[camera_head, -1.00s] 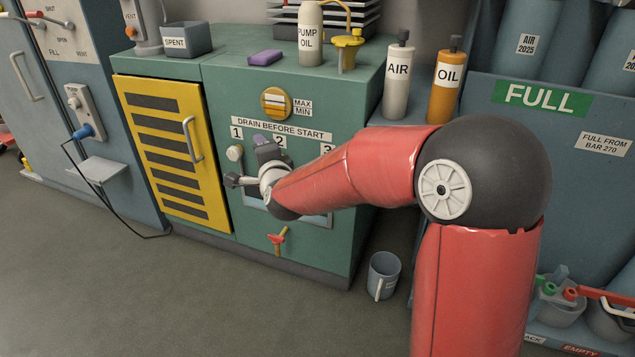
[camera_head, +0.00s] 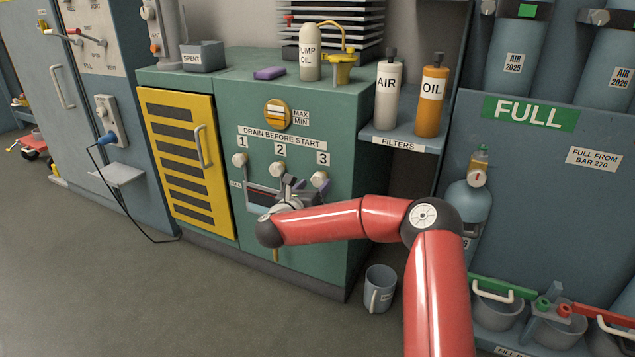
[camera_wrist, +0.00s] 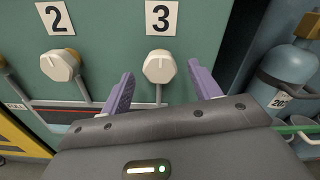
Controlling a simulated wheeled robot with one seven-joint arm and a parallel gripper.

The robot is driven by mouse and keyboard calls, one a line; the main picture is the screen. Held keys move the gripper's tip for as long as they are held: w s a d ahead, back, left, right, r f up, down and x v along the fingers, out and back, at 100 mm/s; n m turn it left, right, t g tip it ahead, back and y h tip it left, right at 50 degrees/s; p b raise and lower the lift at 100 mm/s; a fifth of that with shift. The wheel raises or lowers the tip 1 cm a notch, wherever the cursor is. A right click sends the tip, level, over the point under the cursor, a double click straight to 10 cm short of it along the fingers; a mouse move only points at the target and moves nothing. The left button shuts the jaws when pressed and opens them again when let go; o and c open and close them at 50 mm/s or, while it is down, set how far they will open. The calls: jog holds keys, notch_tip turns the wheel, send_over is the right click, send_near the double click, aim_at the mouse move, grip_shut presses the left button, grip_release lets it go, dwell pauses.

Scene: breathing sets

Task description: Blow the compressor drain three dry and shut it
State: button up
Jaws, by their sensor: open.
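Drain knob three (camera_head: 319,179) is a pale round knob under the label 3 on the green compressor (camera_head: 345,130). In the wrist view the knob (camera_wrist: 158,67) sits ahead of my gripper (camera_wrist: 160,88), between the lines of its two purple fingers. The fingers are apart and nothing is between their tips; whether they flank the knob in depth is hard to tell. Knob two (camera_wrist: 60,65) is to the left. Knob one (camera_head: 240,159) is farther left. My gripper (camera_head: 305,187) covers part of the panel window below the knobs. The drain outlet of three is not clearly visible.
A grey mug (camera_head: 380,289) stands on the floor near the compressor's right corner. The filters shelf (camera_head: 405,134) with air and oil bottles is to the right. A blue cylinder (camera_wrist: 292,65) stands to the right of the compressor.

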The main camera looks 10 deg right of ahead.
aim_at(317, 181)
jog(key=shift+x, duration=1.75)
jog(key=shift+a, duration=0.1)
jog(key=c, duration=1)
